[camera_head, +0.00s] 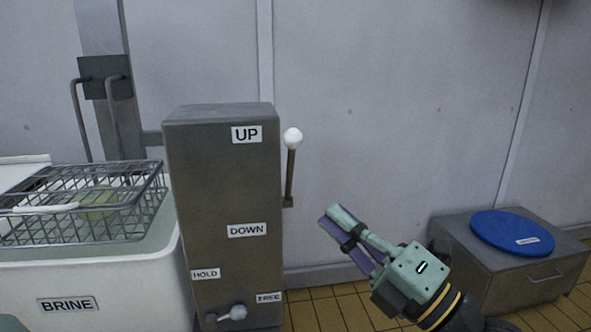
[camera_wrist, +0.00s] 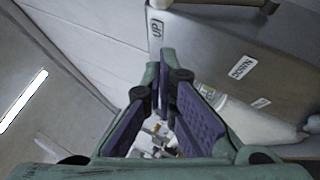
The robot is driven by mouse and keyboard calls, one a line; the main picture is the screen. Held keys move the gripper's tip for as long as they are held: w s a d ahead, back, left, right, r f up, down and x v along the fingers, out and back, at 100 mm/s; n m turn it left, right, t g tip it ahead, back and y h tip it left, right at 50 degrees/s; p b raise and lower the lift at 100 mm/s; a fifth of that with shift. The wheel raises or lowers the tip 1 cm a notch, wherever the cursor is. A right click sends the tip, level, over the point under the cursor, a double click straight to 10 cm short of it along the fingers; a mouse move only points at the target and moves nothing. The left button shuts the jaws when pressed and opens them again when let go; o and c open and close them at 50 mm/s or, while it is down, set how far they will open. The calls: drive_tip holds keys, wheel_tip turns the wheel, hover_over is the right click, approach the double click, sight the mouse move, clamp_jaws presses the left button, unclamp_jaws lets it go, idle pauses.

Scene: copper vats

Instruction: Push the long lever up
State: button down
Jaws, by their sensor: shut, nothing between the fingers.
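The long lever (camera_head: 291,168) is a dark rod with a white ball knob on the right side of a grey metal box (camera_head: 215,170). It stands nearly upright, its knob level with the UP label (camera_head: 247,134) and its pivot above the DOWN label (camera_head: 247,230). My gripper (camera_head: 331,222) is shut and empty, to the right of the lever's pivot and lower, apart from it in the picture.
A short lever (camera_head: 238,312) sits low on the box between the HOLD and FREE labels. A white BRINE vat (camera_head: 120,290) with a wire basket (camera_head: 60,232) is at left. A low cabinet (camera_head: 540,270) with a blue lid (camera_head: 512,233) is at right. Bare wall lies behind.

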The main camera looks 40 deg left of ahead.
drive_tip(key=w+p+x, duration=0.2)
drive_tip(key=p+x, duration=0.4)
drive_tip(key=x, duration=0.6)
drive_tip(key=shift+w+r, duration=0.25)
drive_tip(key=shift+r, duration=0.2)
drive_tip(key=shift+a+r, duration=0.1)
